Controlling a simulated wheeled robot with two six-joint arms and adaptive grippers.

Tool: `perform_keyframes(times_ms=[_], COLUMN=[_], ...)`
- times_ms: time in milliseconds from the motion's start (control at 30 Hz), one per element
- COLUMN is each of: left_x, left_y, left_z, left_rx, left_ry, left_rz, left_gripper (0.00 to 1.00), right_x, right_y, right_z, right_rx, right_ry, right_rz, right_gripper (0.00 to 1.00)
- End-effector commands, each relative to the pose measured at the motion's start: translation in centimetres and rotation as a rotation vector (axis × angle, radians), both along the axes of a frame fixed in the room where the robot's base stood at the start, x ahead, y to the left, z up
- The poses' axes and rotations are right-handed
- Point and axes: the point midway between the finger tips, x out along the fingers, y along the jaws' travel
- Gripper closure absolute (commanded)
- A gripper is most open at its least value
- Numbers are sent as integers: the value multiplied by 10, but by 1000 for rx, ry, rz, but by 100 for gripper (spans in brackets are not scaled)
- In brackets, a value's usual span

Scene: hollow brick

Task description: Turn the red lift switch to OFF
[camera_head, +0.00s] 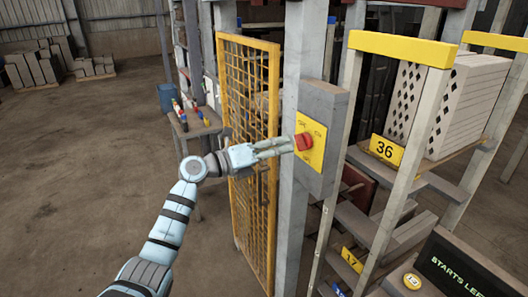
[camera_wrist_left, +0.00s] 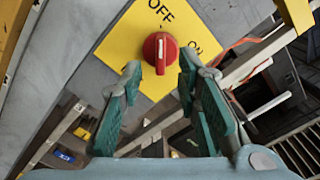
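The red lift switch (camera_head: 304,141) is a round knob on a yellow plate (camera_head: 318,131) on a grey box fixed to a post. In the left wrist view the knob (camera_wrist_left: 160,50) has a white mark running roughly up and down. OFF is printed above it and ON to its right; I cannot tell which label it points to. My left gripper (camera_head: 288,145) reaches the plate from the left. In the wrist view its two green fingers (camera_wrist_left: 160,78) are apart, just short of the knob, with nothing between them. Contact is not clear. My right gripper is out of view.
A yellow mesh gate (camera_head: 249,110) stands left of the post. A dark display (camera_head: 458,268) is at lower right. The floor at left is open.

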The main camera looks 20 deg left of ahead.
Motion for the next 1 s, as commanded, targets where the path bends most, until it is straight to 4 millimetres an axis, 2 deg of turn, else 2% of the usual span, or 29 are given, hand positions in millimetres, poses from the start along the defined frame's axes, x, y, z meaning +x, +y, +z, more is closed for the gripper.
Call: perform_keyframes(times_ms=[100, 300, 833, 900, 967, 1000], left_x=[-26, -53, -54, -48, -34, -21], left_y=[22, 44, 49, 59, 87, 112], left_z=[-1, -1, 4, 19, 30, 13], left_rx=[6, 3, -13, -116, -341, -546], left_ry=[1, 1, -10, -36, -27, 24], left_rz=[1, 0, 14, 50, 124, 199], left_gripper=[70, 70, 70, 70, 70, 70], right_x=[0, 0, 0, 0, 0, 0], right_y=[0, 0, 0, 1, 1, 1], right_z=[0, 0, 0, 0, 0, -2], right_rx=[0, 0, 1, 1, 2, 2], right_ry=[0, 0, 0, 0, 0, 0], right_rz=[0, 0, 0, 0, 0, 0], right_gripper=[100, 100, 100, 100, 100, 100])
